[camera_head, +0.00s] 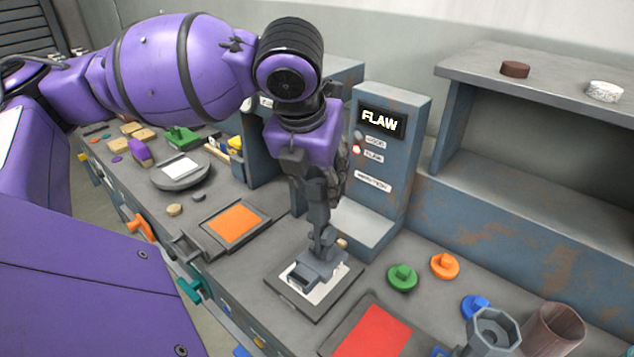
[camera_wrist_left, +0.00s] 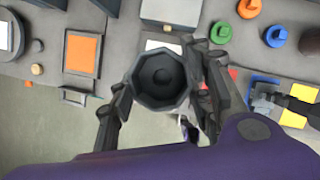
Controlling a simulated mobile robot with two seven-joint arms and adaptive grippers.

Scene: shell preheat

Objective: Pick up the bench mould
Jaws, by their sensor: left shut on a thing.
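The bench mould (camera_wrist_left: 163,78) looks like a dark grey, eight-sided cup with a round hollow, seen from above in the left wrist view. My left gripper (camera_wrist_left: 163,98) is shut on it, one finger on each side. In the head view my left gripper (camera_head: 318,262) points down over a white pad in a dark frame (camera_head: 335,293). The mould is mostly hidden there by the fingers, and I cannot tell whether it touches the pad.
An orange pad (camera_head: 234,221) lies left and a red pad (camera_head: 375,332) right. Green (camera_head: 402,278), orange (camera_head: 444,265) and blue (camera_head: 474,306) knobs stand near another eight-sided grey cup (camera_head: 495,328) and a brown cup (camera_head: 556,328). A blue-grey cabinet marked FLAW (camera_head: 383,155) stands behind.

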